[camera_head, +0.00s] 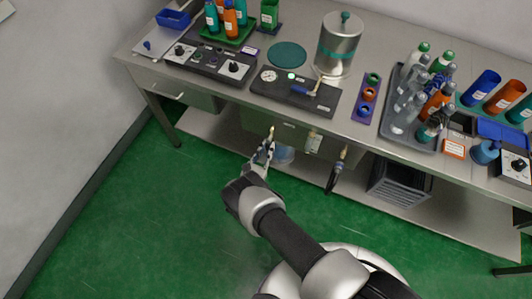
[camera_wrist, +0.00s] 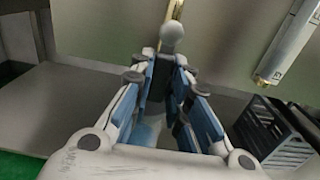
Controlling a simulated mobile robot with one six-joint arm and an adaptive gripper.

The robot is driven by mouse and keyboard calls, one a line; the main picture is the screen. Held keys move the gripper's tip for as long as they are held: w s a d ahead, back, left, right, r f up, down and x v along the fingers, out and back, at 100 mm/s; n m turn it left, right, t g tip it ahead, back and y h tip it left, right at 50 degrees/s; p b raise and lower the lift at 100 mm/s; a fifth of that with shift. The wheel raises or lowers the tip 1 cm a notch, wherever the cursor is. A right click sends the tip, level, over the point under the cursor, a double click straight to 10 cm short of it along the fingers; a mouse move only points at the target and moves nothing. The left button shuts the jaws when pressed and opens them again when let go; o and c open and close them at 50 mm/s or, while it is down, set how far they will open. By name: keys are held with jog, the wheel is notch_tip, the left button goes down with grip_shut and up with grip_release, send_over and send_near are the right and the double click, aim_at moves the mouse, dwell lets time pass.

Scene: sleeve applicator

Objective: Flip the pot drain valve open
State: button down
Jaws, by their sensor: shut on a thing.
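The steel pot (camera_head: 338,45) with a teal band and knobbed lid stands at the back of the bench. A brass-coloured spout runs from its base to a blue lever (camera_head: 304,92), likely the drain valve, above a dark box. My gripper (camera_head: 266,150) is low at the bench's front edge, well apart from the pot and lever. In the wrist view its blue-lined fingers (camera_wrist: 165,75) are shut on a slender hanging thing with a pale round knob (camera_wrist: 172,33), below a brass-coloured strip. The fingers hide most of this thing, so I cannot tell what it is.
A labelled tube (camera_head: 313,141) and a black-ended tool (camera_head: 336,170) hang right of my gripper. A dark crate (camera_head: 399,187) sits on the lower shelf. A grey bottle tray (camera_head: 398,130) and a purple rack (camera_head: 367,97) stand right of the pot. Green floor left is clear.

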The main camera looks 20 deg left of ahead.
dwell(0.3)
jog(key=c, duration=1.5)
grip_release()
